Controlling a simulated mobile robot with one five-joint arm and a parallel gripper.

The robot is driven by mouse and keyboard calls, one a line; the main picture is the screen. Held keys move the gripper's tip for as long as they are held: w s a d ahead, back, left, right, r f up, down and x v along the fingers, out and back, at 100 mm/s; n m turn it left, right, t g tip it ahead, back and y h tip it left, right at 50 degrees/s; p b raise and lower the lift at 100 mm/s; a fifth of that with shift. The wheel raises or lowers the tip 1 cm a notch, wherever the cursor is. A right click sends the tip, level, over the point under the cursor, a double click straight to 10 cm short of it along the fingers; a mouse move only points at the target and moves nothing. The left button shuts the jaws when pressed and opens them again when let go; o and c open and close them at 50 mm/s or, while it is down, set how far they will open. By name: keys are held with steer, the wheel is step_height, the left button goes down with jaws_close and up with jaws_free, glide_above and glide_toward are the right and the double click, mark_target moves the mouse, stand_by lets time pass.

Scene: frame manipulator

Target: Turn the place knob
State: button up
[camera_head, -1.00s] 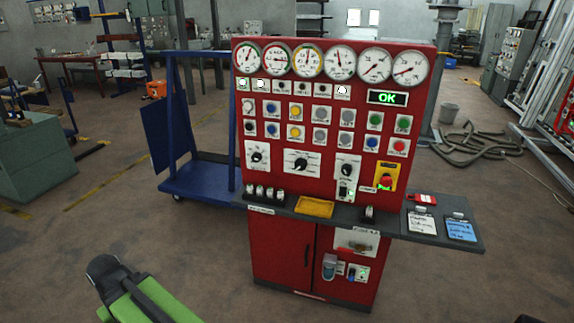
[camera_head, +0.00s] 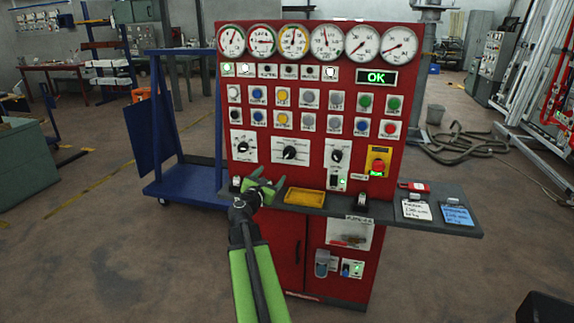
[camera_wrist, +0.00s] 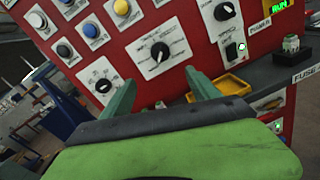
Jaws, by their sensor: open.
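The red control panel (camera_head: 310,190) carries three black rotary knobs in a row on white plates. They are the left knob (camera_head: 242,147), the middle knob (camera_head: 290,152) and the right knob (camera_head: 337,156). I cannot read which one is the place knob. In the wrist view the middle knob (camera_wrist: 160,52) lies ahead between my fingertips, with the left knob (camera_wrist: 103,86) and right knob (camera_wrist: 224,11) to either side. My gripper (camera_head: 266,186) is open and empty, below the knob row, at the shelf's left part. Its green fingers (camera_wrist: 162,90) touch no knob that I can see.
A dark shelf (camera_head: 390,210) juts out below the knobs, with a yellow tray (camera_head: 304,197) on it. A red emergency button (camera_head: 378,166) sits right of the knobs. Gauges and buttons fill the panel above. A blue cart (camera_head: 185,180) stands at left.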

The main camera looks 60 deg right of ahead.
mark_target(287, 154)
steer(key=shift+n, duration=0.4)
steer(key=x, duration=1.8)
steer(key=shift+s+r, duration=0.2)
steer(key=shift+r, duration=0.15)
steer(key=c, duration=1.3)
steer(key=shift+w+d, duration=0.1)
steer(key=shift+w, duration=0.05)
steer(key=shift+c, duration=0.3)
